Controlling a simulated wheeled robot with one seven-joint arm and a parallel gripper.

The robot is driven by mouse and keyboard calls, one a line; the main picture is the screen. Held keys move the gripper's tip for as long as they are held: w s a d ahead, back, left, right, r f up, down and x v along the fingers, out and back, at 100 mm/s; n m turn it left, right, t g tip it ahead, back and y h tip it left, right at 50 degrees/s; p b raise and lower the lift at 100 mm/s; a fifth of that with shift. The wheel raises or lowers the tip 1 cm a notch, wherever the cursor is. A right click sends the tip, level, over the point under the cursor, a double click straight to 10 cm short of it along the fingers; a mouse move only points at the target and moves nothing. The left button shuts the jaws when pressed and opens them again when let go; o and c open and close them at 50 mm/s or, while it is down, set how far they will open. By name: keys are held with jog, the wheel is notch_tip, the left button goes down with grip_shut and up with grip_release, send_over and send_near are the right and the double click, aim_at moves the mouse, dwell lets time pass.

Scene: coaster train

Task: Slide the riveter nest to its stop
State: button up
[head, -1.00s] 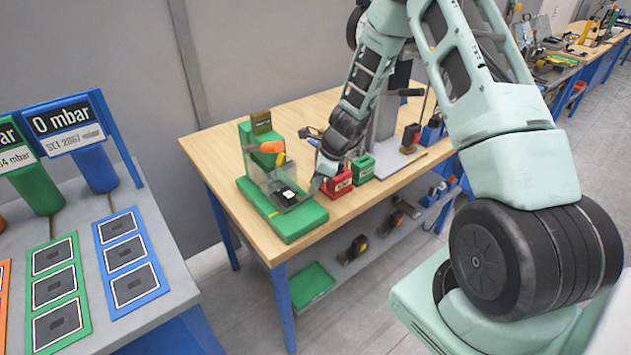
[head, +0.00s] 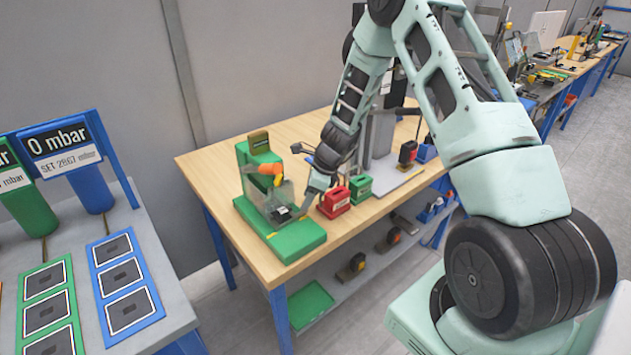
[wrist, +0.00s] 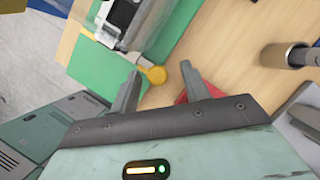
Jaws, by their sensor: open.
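The green riveter (head: 308,242) stands on the wooden bench, with an orange handle and a clear guard. Its nest (head: 281,213), a small dark and pale block, sits low inside the guard; in the wrist view a grey and black block (wrist: 126,14) shows over the green base. My gripper (wrist: 160,72) is open and empty. The knob appears between its two fingers in the picture, nearer the left one; contact cannot be told. In the head view my gripper (head: 307,204) is at the riveter's right side.
A red container (head: 335,202) and a green one (head: 360,188) stand close to the right of my gripper. A grey stand fixture (head: 380,130) is behind them. The bench (head: 210,172) is bare to the riveter's left. A panel table (head: 165,290) stands at left.

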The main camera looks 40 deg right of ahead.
jog(key=b+v, duration=0.1)
jog(key=v, duration=1.6)
jog(key=shift+b, duration=0.35)
jog(key=shift+w+a, duration=0.1)
